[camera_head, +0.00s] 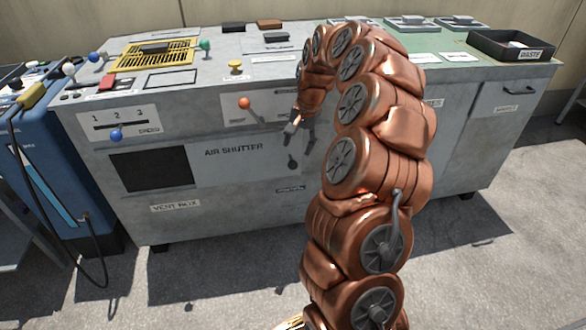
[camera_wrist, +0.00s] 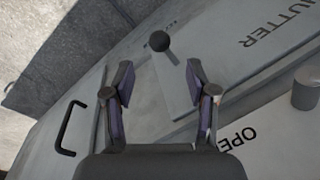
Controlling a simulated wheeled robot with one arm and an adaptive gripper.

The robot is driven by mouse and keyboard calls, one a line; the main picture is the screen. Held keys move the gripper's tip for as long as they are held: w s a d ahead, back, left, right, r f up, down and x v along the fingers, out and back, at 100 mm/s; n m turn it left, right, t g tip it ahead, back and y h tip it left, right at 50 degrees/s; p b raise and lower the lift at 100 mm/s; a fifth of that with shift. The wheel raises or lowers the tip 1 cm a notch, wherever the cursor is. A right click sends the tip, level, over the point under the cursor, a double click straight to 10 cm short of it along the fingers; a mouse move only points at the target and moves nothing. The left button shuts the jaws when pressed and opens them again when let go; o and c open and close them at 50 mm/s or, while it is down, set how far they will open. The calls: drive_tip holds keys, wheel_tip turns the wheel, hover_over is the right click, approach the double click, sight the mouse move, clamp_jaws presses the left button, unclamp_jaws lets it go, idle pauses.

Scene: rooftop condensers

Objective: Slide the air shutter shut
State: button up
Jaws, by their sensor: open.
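The air shutter (camera_head: 235,160) is a grey panel lettered "AIR SHUTTER" on the cabinet front. A dark rectangular opening (camera_head: 150,170) lies uncovered at its left. A black round knob (camera_head: 292,163) sits at the panel's right end. In the wrist view the knob (camera_wrist: 159,41) is just beyond my fingertips, centred between them in the picture, and part of the shutter panel (camera_wrist: 225,60) shows upside down. My gripper (camera_head: 301,138) is open and empty, pointing down just above the knob in the head view. No contact with the knob is visible.
A lever with an orange ball (camera_head: 244,102) sticks out left of my gripper. A blue slider knob (camera_head: 116,135) is at the front's left. A black handle (camera_wrist: 71,128) shows in the wrist view.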

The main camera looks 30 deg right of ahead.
sight(294, 161)
drive_tip(key=f+b, duration=0.1)
drive_tip(key=f, duration=0.1)
drive_tip(key=w+f, duration=0.1)
drive_tip(key=f, duration=0.2)
drive_tip(key=f+b, duration=0.1)
drive_tip(key=f, duration=0.1)
drive_tip(key=shift+w+a+f+b, duration=0.15)
drive_tip(key=shift+a+f+b, duration=0.15)
drive_tip(key=shift+a, duration=0.1)
drive_tip(key=shift+r, duration=0.1)
clamp_jaws()
